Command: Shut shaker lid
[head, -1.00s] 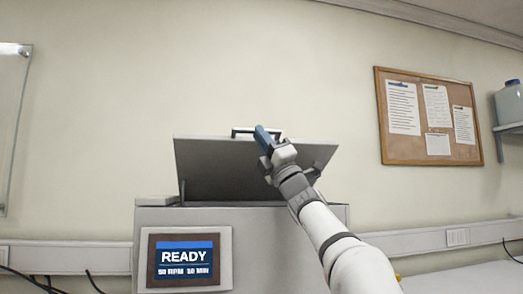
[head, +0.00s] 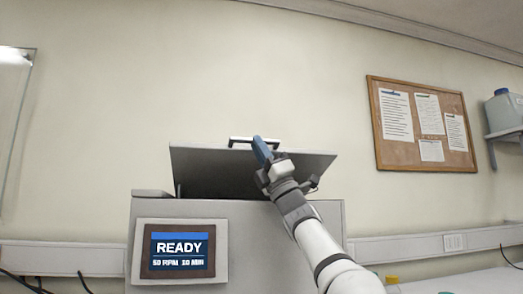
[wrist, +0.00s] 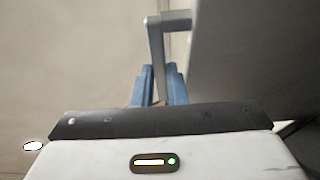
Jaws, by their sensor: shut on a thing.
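The shaker (head: 290,232) is a grey box with its lid (head: 215,170) tilted open at the top. A bar handle (head: 242,140) stands along the lid's upper edge. My gripper (head: 261,146), with blue fingers, is at the handle in the head view. In the wrist view the fingers of my gripper (wrist: 160,88) are closed on the handle (wrist: 156,45), with the lid (wrist: 245,55) to the right. The inside of the shaker is hidden behind its front.
A screen (head: 180,250) on the shaker's front reads READY. A cork board (head: 460,160) hangs on the wall at the right, near a shelf with a container (head: 504,110). A white surface (head: 440,285) lies at the lower right.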

